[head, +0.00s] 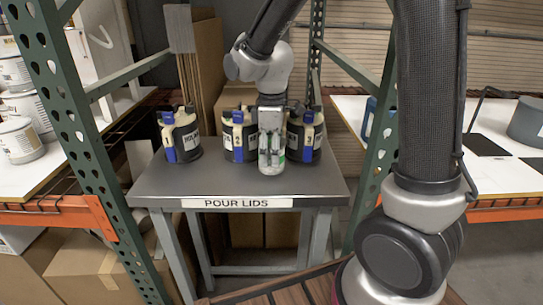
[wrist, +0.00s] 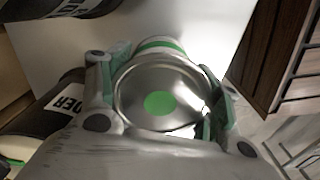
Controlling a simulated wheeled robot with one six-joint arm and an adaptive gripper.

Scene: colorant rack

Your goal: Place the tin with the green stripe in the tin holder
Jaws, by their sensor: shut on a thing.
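The tin with the green stripe (wrist: 158,97) is between the fingers of my gripper (wrist: 166,88) in the wrist view. Its silver lid with a green dot faces the camera, and part of the green stripe shows past the rim. In the head view my gripper (head: 271,140) is shut on the tin (head: 272,167) over the grey table. The gripper hides much of the tin there. I cannot tell whether the tin touches the table.
The grey table (head: 165,180) bears a "POUR LIDS" label at its front edge. Green rack posts (head: 75,120) stand to its left and right. White shelves (head: 500,165) with containers flank it. The table's front strip is clear. Part of a holder (wrist: 62,104) shows left in the wrist view.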

